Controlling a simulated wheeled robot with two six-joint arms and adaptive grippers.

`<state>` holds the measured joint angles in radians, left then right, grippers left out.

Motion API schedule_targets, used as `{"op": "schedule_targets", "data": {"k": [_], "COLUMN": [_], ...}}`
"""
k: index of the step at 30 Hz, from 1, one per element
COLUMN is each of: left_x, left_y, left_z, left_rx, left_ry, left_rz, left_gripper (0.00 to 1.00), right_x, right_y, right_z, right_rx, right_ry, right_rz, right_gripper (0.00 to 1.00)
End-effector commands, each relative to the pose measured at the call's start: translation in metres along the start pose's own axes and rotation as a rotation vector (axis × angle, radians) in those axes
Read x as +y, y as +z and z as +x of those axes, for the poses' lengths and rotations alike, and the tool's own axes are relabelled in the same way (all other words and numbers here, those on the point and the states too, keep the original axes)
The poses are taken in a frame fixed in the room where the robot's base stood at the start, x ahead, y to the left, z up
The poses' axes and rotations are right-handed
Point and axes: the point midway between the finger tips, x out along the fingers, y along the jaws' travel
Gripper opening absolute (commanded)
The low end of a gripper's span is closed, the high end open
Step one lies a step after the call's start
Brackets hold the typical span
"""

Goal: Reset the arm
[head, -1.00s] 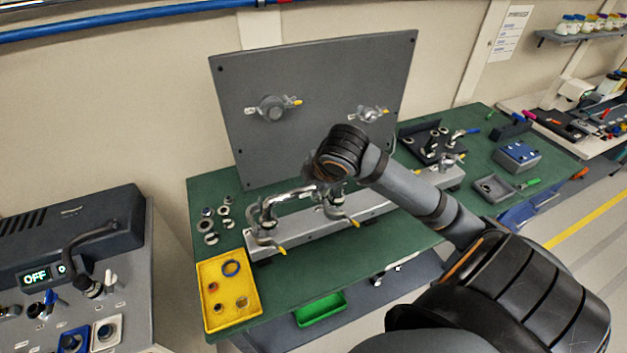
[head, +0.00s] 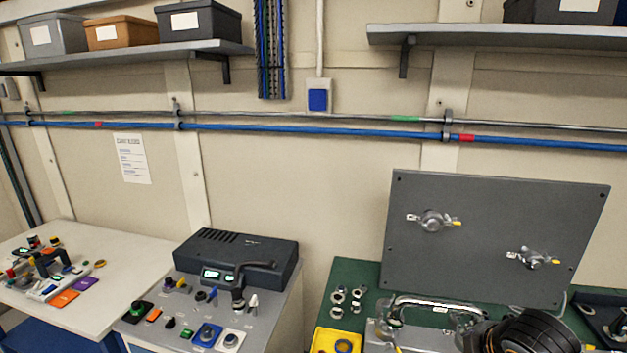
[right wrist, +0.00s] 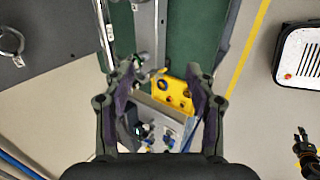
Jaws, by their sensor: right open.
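My right arm (head: 525,335) shows only as a dark, ribbed joint at the lower right of the head view, over the green bench. My right gripper (right wrist: 161,72) is in the right wrist view with its two fingers spread apart and nothing between them. Beyond the fingers lie the bench, a yellow tray (right wrist: 176,93) and the grey control console. A small dark jointed shape at the right edge of the right wrist view may be my left gripper (right wrist: 304,145); its jaws are too small to read. The head view does not show my left gripper.
A grey upright panel (head: 490,235) with two valve fittings stands on the green bench (head: 350,275). Open floor (right wrist: 270,130) lies right of the bench in the wrist view.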

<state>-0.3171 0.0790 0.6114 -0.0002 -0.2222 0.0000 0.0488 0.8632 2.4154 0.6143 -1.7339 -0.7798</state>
Motion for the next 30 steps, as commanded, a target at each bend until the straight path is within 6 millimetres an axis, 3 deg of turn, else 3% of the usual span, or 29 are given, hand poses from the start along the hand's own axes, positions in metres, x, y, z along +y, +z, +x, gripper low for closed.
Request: {"op": "schedule_targets", "data": {"k": [9, 14, 21, 28, 30], "left_x": [-0.001, -0.001, -0.001, -0.001, 0.000], "left_y": [-0.029, -0.031, -0.020, -0.014, -0.016], "left_z": [0.000, 0.000, 0.000, 0.000, 0.008], "left_rx": [0.043, 0.047, 0.029, 0.019, 0.024], "left_ry": [-0.001, -0.001, -0.001, -0.001, 0.000], "left_rz": [-0.002, -0.002, -0.001, -0.001, -0.001], "left_gripper": [0.40, 0.40, 0.40, 0.40, 0.40], "right_x": [-0.046, -0.081, -0.149, -0.226, -0.238], "right_y": [-0.017, -0.026, -0.033, -0.030, -0.027], "right_z": [0.028, 0.043, 0.061, 0.064, 0.095], "right_rx": [0.034, 0.038, -0.015, -0.157, -0.175], "right_ry": [-0.055, -0.098, -0.174, -0.231, -0.230], "right_rz": [0.249, 0.447, 0.828, 1.247, 1.257], "right_gripper": [0.56, 0.56, 0.56, 0.56, 0.56]}}
